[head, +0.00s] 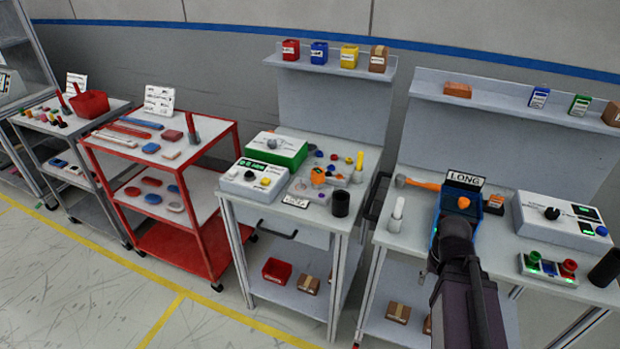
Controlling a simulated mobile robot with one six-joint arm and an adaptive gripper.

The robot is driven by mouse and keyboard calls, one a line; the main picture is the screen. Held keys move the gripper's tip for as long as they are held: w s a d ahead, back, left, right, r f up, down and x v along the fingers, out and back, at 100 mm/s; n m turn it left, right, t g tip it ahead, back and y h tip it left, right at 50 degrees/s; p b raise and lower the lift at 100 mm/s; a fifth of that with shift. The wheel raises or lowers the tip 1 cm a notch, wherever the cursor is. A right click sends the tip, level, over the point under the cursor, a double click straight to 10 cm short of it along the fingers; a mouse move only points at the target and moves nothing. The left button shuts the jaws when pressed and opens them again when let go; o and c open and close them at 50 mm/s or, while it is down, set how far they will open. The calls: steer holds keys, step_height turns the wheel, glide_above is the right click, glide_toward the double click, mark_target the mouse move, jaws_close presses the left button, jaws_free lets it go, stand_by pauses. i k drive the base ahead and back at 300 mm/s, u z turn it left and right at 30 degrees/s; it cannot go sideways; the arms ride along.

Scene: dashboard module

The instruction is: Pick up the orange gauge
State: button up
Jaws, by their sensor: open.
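An orange bar-like piece with a grey rounded end (419,184) lies at the back of the right workbench, left of the "LONG" sign; it looks like a gauge. Another orange piece with grey parts (323,178) lies on the middle workbench. A small orange rounded piece (463,202) shows inside the blue bin (438,226). I cannot tell for certain which is the orange gauge. My gripper (456,230) is over the front of the blue bin, in front of the orange pieces there. It is open; its fingertips are mostly hidden by my wrist.
The "LONG" sign (465,180) stands behind the bin. A white upright cylinder (397,212) stands left of it. A white control box (558,220), a button panel (549,268) and a black cylinder (606,268) are at right. A shelf (500,100) hangs behind.

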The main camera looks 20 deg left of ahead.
mark_target(318, 180)
steer(key=u, duration=1.35)
steer(key=k, duration=1.1)
steer(key=z, duration=0.5)
steer(key=i, duration=0.75)
steer(key=u, duration=0.05)
